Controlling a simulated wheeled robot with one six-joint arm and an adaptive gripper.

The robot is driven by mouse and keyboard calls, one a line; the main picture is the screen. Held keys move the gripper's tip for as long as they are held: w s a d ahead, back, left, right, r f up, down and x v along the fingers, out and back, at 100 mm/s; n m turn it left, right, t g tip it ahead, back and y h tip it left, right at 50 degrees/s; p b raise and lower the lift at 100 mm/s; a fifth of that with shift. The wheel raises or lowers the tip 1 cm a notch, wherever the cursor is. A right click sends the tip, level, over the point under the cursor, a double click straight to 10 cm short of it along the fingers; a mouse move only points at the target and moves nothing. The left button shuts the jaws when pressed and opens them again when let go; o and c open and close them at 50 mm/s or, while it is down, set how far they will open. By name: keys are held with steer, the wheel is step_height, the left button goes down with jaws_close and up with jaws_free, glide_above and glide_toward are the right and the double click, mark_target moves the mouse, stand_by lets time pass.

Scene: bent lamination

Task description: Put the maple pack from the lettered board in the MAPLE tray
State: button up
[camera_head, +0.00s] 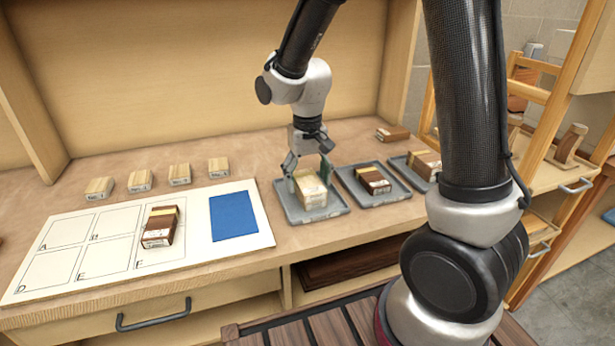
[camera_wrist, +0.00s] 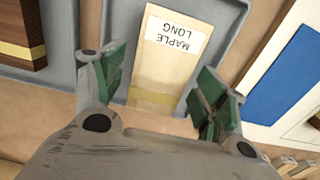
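The pale maple pack (camera_head: 311,190) lies in the leftmost grey tray (camera_head: 289,211). In the wrist view its label reads MAPLE LONG on the maple pack (camera_wrist: 172,65), and the tray (camera_wrist: 232,22) shows around it. My gripper (camera_head: 308,178) is low over this tray. In the wrist view my gripper (camera_wrist: 160,88) has its green-padded fingers spread on either side of the pack's near part, with gaps visible beside it. The lettered board (camera_head: 100,276) shows A, B, D, E and F. A dark brown pack with a light stripe (camera_head: 160,228) is on its right-hand column.
The middle tray (camera_head: 395,200) holds a dark pack (camera_head: 373,180). A third tray (camera_head: 401,168) holds another pack (camera_head: 427,163), partly behind my arm. A blue patch (camera_head: 233,216) is on the board's right. Several small numbered blocks (camera_head: 140,181) stand behind the board. A brown block (camera_head: 393,134) lies at the back.

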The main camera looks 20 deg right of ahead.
mark_target(308, 179)
steer(key=shift+r, duration=0.1)
step_height(308, 179, up, 12)
steer(key=s+d+r+t, duration=0.2)
steer(key=s+d+r, duration=0.1)
steer(key=s+d, duration=0.4)
steer(key=s+d+r+t, duration=0.2)
steer(key=s+d, duration=0.6)
steer(key=s, duration=0.4)
steer(key=shift+r, duration=0.45)
